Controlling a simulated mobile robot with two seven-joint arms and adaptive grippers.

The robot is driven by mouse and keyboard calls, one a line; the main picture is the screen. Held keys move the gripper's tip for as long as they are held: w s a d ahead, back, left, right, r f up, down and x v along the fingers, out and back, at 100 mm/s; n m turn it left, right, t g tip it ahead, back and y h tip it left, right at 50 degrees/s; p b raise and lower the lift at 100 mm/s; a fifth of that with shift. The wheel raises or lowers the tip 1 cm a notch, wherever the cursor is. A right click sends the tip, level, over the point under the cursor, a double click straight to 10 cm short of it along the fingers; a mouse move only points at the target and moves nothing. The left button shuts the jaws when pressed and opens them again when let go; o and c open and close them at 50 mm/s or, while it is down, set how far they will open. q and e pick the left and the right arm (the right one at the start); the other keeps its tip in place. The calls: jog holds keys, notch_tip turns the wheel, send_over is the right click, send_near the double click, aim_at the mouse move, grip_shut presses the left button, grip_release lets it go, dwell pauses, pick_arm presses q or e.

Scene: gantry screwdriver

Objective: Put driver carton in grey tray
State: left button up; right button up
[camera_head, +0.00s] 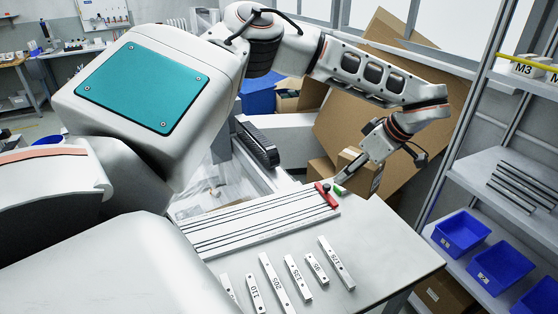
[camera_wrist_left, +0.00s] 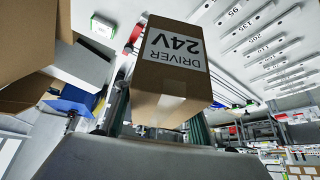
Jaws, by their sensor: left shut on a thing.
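The driver carton (camera_wrist_left: 172,62) is a brown box with a white "DRIVER 24V" label and fills the middle of the left wrist view. My left gripper (camera_head: 360,165) is shut on it, with a finger along each side of the carton in that view. I cannot pick out a grey tray with certainty in either view. My right gripper is in neither view.
The pale table (camera_head: 380,240) holds a slotted rail plate (camera_head: 255,222), a red block (camera_head: 326,196), a green-and-white piece (camera_head: 341,190) and several numbered bars (camera_head: 272,270). Blue bins (camera_head: 461,232) stand on the right shelf. A large cardboard sheet (camera_head: 425,90) leans behind my gripper.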

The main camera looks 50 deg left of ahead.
pick_arm(q)
notch_tip(320, 180, down, 15)
jog(key=shift+f+b, duration=0.15)
jog(key=shift+b, duration=0.9)
jog(key=shift+f, duration=0.35)
notch_tip(320, 180, down, 4)
jog(key=shift+f+b, duration=0.1)
jog(key=shift+b, duration=0.3)
jog(key=o, duration=1.3)
jog(key=shift+o, duration=0.3)
